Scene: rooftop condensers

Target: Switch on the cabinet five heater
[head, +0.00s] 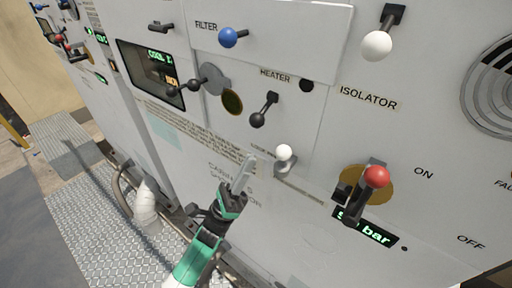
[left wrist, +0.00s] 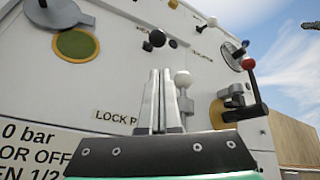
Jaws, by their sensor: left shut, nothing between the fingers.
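The heater switch is a short black lever with a black ball knob (head: 257,120), under the HEATER label (head: 275,75) in the head view. Its knob hangs down and slightly left of the pivot. A dark round lamp (head: 306,85) sits to the right of that label. My left gripper (head: 248,160) is shut and empty, below the heater knob and apart from it. In the left wrist view the closed fingers (left wrist: 161,76) point up the panel, and a black knob (left wrist: 157,38) shows beyond them. The cabinet lettering is partly hidden, so its number is unclear. My right gripper is out of view.
A white-knobbed pin (head: 284,153) stands just right of my fingers. A red-knobbed lever (head: 376,177) is further right. Above are a blue filter knob (head: 228,37), a white isolator knob (head: 377,45) and a grey-hubbed lever (head: 212,80). A curved pipe (head: 122,185) stands lower left.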

